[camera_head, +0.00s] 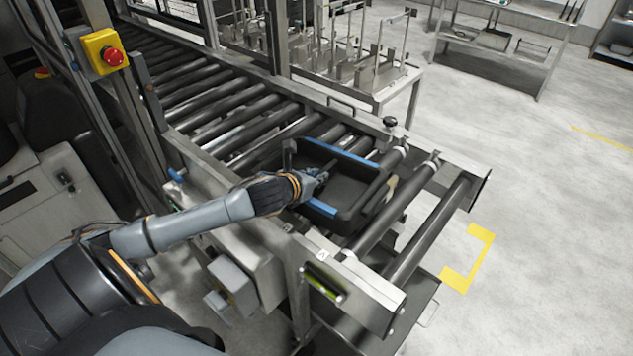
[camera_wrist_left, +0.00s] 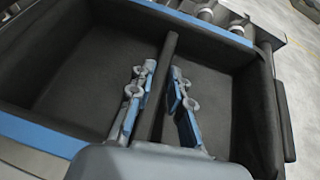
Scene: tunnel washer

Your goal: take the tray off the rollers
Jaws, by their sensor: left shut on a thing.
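The black tray (camera_head: 358,195) with blue strips on two opposite rims lies on the rollers near the open end of the conveyor. In the left wrist view the tray (camera_wrist_left: 75,70) appears empty, with a dark bar or divider across its middle. My left gripper (camera_head: 324,178) reaches in over the tray's near blue rim. In the wrist view its blue-padded fingers (camera_wrist_left: 164,70) stand on either side of the dark bar, and it is shut on that part of the tray. The tray's underside is hidden. My right gripper is not in view.
The roller conveyor (camera_head: 215,100) runs back to the upper left between metal side rails. A red emergency button (camera_head: 113,56) on a yellow box stands at the left. A metal rack table (camera_head: 385,85) stands behind. The floor to the right is clear, with yellow markings (camera_head: 470,260).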

